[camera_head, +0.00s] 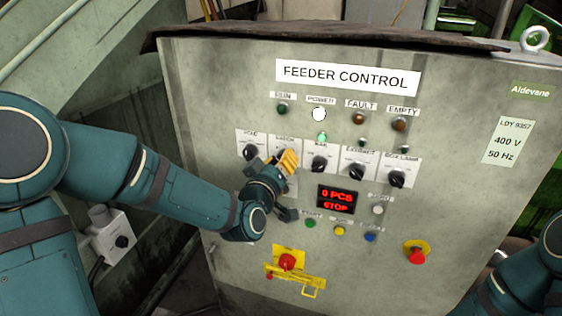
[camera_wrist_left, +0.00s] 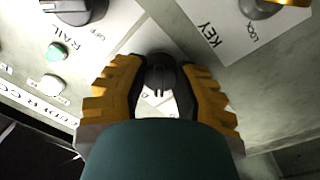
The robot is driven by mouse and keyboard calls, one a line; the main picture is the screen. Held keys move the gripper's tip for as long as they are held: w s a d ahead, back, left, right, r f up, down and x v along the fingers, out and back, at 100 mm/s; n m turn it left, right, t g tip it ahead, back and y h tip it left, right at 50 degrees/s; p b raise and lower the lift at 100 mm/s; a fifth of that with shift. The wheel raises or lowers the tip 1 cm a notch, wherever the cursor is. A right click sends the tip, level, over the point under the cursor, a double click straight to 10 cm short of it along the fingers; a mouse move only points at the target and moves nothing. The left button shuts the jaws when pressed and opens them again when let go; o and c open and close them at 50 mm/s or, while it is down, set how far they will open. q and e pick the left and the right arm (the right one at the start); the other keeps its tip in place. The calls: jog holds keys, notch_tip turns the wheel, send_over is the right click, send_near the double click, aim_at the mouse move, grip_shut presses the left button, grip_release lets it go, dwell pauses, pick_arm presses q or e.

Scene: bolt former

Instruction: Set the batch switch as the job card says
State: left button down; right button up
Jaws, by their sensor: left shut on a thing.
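The grey cabinet marked FEEDER CONTROL (camera_head: 347,76) carries a row of black rotary switches. My left gripper (camera_head: 287,163) is at the second switch plate from the left, labelled BATCH as far as I can read, and covers its knob in the head view. In the left wrist view, the yellow-backed fingers of my left gripper (camera_wrist_left: 160,82) are shut on the black batch switch (camera_wrist_left: 160,73), one on each side. Its pointer direction and most position marks are hidden or too small to read. No job card can be made out. My right gripper is out of view.
The RAIL switch (camera_head: 319,163) is close on the right; a KEY plate (camera_wrist_left: 212,30) is on the other side. The red display (camera_head: 337,199) reads 0 PCS, STOP. Below are push buttons, a red rotary handle (camera_head: 288,262) and a red mushroom button (camera_head: 417,256).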

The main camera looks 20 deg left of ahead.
aim_at(285, 116)
pick_arm(q)
jog(key=c, duration=0.6)
grip_release()
notch_tip(285, 116, up, 10)
jog(key=shift+r, duration=0.1)
